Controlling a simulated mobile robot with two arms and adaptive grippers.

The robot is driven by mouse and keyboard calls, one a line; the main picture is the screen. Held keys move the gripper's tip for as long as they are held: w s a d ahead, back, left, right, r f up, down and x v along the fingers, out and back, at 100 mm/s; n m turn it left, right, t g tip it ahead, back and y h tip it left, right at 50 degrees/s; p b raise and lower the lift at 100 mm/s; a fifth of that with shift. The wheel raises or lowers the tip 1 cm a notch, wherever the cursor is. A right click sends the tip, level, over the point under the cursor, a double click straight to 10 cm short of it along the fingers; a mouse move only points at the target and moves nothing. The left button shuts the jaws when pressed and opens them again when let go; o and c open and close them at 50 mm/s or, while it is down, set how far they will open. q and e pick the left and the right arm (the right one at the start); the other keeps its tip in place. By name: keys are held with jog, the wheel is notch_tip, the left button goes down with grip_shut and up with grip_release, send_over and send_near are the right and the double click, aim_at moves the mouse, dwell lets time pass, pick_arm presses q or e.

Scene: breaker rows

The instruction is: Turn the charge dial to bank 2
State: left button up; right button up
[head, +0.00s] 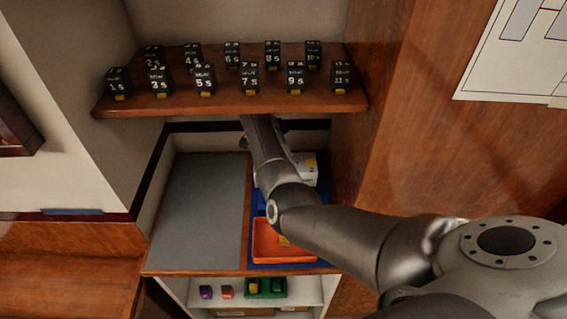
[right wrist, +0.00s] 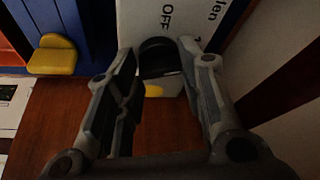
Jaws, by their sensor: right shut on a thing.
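In the right wrist view, a black dial (right wrist: 158,57) sits on a white panel (right wrist: 150,15) that carries the word "OFF" and other partly cut-off lettering. My right gripper (right wrist: 160,50) is shut on the dial, with one finger at each side of it. A pointer or bank mark cannot be made out on the dial. In the head view my right arm reaches in under the shelf, and its gripper is hidden. Part of a white unit (head: 303,172) shows beside the arm there. My left gripper is not in view.
A wooden shelf (head: 225,108) with two rows of numbered black breakers overhangs the arm. Below are a bare grey surface (head: 200,205), an orange tray (head: 265,250) and a lower shelf with small coloured pieces. A wooden wall (head: 375,150) stands close on the right.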

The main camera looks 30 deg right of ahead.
jog(key=m+b, duration=0.2)
jog(key=b, duration=0.1)
jog(key=m+g+y+b, duration=0.1)
jog(key=m+b, duration=0.2)
jog(key=b, duration=0.1)
jog(key=m+g+b, duration=0.1)
jog(key=m+b, duration=0.1)
jog(key=b, duration=0.2)
jog(key=shift+w+d+f+m+y, duration=0.1)
jog(key=shift+w+f+m+y, duration=0.1)
jog(key=shift+w+m+y, duration=0.1)
jog(key=shift+r+m+g+y+b, duration=0.2)
jog(key=shift+m+b, duration=0.3)
jog(key=shift+b, duration=0.55)
jog(key=shift+m+g+y+b, duration=0.1)
jog(key=shift+m+g+b, duration=0.3)
jog(key=shift+b, duration=0.6)
jog(key=o, duration=1)
